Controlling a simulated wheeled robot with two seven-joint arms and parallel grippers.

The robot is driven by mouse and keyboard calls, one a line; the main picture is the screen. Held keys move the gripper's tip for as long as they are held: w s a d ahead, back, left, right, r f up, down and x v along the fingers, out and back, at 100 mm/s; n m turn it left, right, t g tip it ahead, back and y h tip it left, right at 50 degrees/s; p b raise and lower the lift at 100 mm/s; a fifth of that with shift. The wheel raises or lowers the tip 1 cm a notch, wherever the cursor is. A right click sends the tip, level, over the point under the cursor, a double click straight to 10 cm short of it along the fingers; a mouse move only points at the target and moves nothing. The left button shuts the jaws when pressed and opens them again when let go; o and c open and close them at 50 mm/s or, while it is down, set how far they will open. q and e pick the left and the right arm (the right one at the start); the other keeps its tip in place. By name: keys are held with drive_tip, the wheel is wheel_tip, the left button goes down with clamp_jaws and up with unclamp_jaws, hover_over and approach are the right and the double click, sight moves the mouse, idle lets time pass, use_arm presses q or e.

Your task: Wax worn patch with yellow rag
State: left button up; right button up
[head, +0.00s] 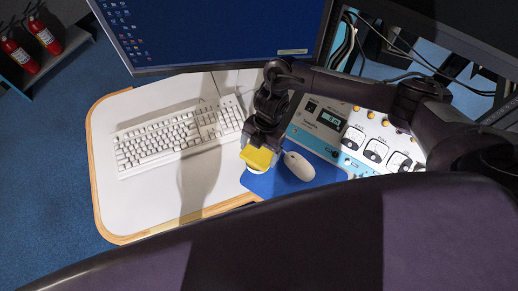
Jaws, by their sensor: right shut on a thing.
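My right gripper (262,143) hangs over the front of the white desk (150,200), its arm coming in from the right. It is shut on the yellow rag (257,158), a small folded yellow piece below its fingers. A pale round-edged thing shows just under the rag; I cannot tell what it is, or whether the rag touches it. I cannot make out a worn patch on the desk; it may be hidden or too faint. My left gripper is not in view.
A white keyboard (180,137) lies left of the gripper. A white mouse (299,166) sits on a blue mat (283,185) just right of the rag. A console with gauges (375,149) stands further right, a monitor (210,28) behind. The desk's front left is clear.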

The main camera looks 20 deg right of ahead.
sight(259, 152)
drive_tip(key=shift+f, duration=0.5)
idle(1.1)
wheel_tip(259, 152, up, 7)
drive_tip(key=p, duration=0.5)
drive_tip(key=shift+r+p, duration=0.1)
drive_tip(key=shift+p, duration=0.3)
idle(0.6)
